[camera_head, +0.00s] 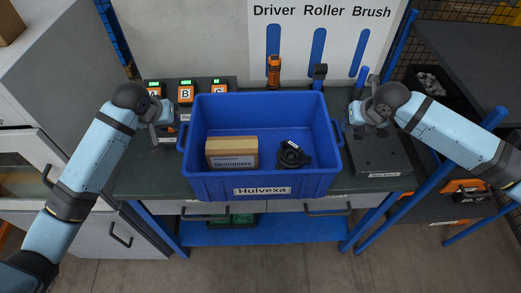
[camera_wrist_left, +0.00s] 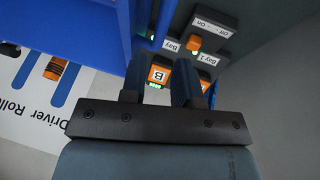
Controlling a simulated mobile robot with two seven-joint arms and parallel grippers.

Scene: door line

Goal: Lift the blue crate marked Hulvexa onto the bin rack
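The blue crate (camera_head: 262,186) marked Hulvexa sits upright on the dark bench top. Inside it are a cardboard box labelled Grommets (camera_head: 231,152) and a round black part (camera_head: 291,155). My left gripper (camera_head: 168,134) is beside the crate's left handle. In the left wrist view the left gripper (camera_wrist_left: 160,82) has its fingers apart, with no object clearly between them. The crate's blue side (camera_wrist_left: 90,22) is close to one finger. My right gripper (camera_head: 356,114) is beside the crate's right side; its finger gap is not clear. I cannot identify the bin rack.
Three orange-button boxes (camera_head: 186,92) stand behind the crate on the left. An orange driver (camera_head: 273,72) stands before the tool board (camera_head: 345,25). A dark shelf (camera_head: 475,60) with blue posts is at right.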

